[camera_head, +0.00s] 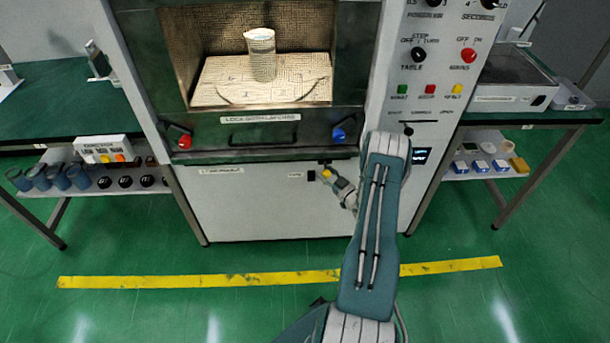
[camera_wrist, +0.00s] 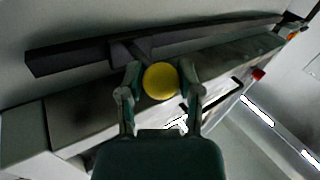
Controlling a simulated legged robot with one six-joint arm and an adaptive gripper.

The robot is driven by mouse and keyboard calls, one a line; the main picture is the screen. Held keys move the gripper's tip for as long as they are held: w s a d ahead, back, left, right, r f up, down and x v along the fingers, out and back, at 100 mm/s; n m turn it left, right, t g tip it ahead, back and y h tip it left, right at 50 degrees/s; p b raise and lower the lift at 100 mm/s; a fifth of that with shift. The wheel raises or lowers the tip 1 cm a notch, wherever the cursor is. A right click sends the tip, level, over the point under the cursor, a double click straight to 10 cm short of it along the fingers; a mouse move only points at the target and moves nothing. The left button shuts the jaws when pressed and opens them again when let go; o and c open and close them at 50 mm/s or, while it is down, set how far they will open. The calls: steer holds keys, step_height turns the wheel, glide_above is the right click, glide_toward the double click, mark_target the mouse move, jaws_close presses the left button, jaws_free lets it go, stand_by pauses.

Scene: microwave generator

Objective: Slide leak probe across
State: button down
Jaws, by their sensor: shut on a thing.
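The leak probe shows in the wrist view as a round yellow knob (camera_wrist: 160,81) on a dark carriage that meets a long dark rail (camera_wrist: 85,56). My gripper (camera_wrist: 160,84) is shut on the knob, one finger on each side. In the head view, the yellow knob (camera_head: 327,174) is small, below the cabinet door near its right half. My gripper (camera_head: 335,183) is beside it, against the white front panel. The rail is hard to make out in the head view.
The cabinet door (camera_head: 218,134) has a red knob (camera_head: 184,141) and a blue knob (camera_head: 338,135). A beaker (camera_head: 261,55) stands inside the chamber. Tables with shelves flank the cabinet. A yellow floor line (camera_head: 200,281) crosses in front, and the green floor is clear.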

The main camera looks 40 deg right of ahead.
mark_target(327, 163)
steer(key=s+d, duration=0.1)
steer(key=d, duration=0.2)
steer(key=shift+s+r, duration=0.1)
steer(key=shift+s, duration=0.3)
steer(key=shift+c, duration=2)
jaws_free()
steer(key=shift+o, duration=0.5)
steer(key=s, duration=1.2)
steer(key=shift+a+f, duration=0.2)
